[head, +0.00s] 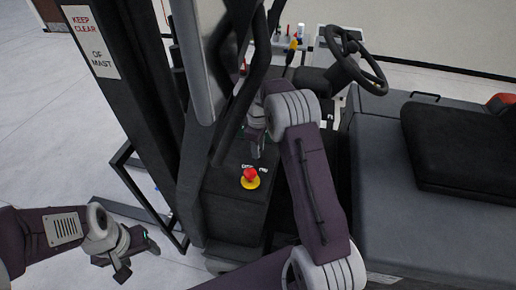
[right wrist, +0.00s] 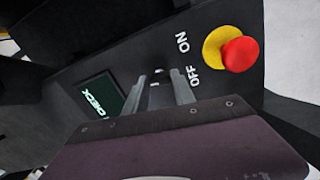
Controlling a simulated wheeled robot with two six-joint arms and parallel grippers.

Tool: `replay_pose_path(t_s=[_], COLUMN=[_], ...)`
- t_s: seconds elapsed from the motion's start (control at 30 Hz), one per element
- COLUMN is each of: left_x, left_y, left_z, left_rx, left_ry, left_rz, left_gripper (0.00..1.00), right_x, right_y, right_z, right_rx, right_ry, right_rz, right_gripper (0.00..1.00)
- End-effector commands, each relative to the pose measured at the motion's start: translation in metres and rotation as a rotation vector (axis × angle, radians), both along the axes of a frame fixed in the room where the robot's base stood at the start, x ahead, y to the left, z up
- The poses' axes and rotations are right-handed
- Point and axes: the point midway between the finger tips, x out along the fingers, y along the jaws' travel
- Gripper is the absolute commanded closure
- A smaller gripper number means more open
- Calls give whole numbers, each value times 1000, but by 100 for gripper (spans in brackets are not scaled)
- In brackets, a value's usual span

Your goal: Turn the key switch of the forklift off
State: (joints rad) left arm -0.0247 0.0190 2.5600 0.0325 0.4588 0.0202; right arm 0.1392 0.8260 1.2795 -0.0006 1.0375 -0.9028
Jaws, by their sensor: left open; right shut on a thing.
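The forklift's dark panel (head: 232,195) carries the key switch, and the right wrist view shows a small piece of the key switch (right wrist: 156,86) between my fingers. My right gripper (head: 256,154) is at the panel, and its two grey fingers (right wrist: 168,90) are shut on the key. ON and OFF labels are printed just right of the fingers in the right wrist view. The fingers hide most of the key, so I cannot tell which way it points. My left gripper (head: 140,254) is open and empty at the lower left, away from the panel.
A red emergency button (head: 250,175) on a yellow base sits beside the key switch. The steering wheel (head: 355,60), black seat (head: 460,150) and mast (head: 120,110) surround the panel. Open floor lies at left.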

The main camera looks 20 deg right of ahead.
Motion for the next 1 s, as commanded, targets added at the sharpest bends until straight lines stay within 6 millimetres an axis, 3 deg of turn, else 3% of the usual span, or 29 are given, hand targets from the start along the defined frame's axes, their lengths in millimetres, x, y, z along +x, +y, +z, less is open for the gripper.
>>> replay_pose_path(t_s=[0.37,0.93,0.97,1.0], left_x=[0,0,0,0], left_y=[0,0,0,0], left_z=[1,1,1,1], left_rx=[0,0,0,0], left_ry=[0,0,0,0], left_rz=[0,0,0,0], left_gripper=[38,38,38,38], right_x=[2,2,2,2], right_y=[0,0,0,0], right_z=[2,2,2,2], right_rx=[0,-1,-1,-1], right_ry=[-8,-8,-8,-8], right_rz=[151,178,178,178], right_gripper=[100,100,61,50])
